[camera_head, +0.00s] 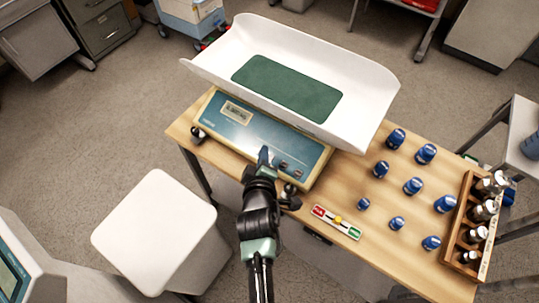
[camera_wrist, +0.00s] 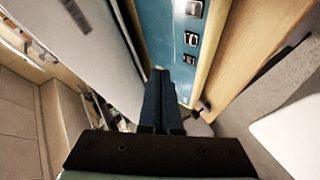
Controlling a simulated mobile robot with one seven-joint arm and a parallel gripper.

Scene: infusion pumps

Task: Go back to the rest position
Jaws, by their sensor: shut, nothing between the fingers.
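My gripper (camera_head: 264,158) is in front of the blue control panel of a scale (camera_head: 255,135) on the wooden table. Its two dark blue fingers are together with nothing between them, as the wrist view shows (camera_wrist: 159,78). In the wrist view the panel (camera_wrist: 180,40) with its buttons lies just beyond the fingertips. I cannot tell whether the fingertips touch it. The scale carries a white curved tray (camera_head: 350,90) with a green mat (camera_head: 287,87).
Several blue-capped bottles (camera_head: 413,186) stand on the table's right side, beside a wooden rack (camera_head: 457,222) of bottles. A white stool (camera_head: 155,230) stands at the left. Floor (camera_head: 120,130) is open at the upper left.

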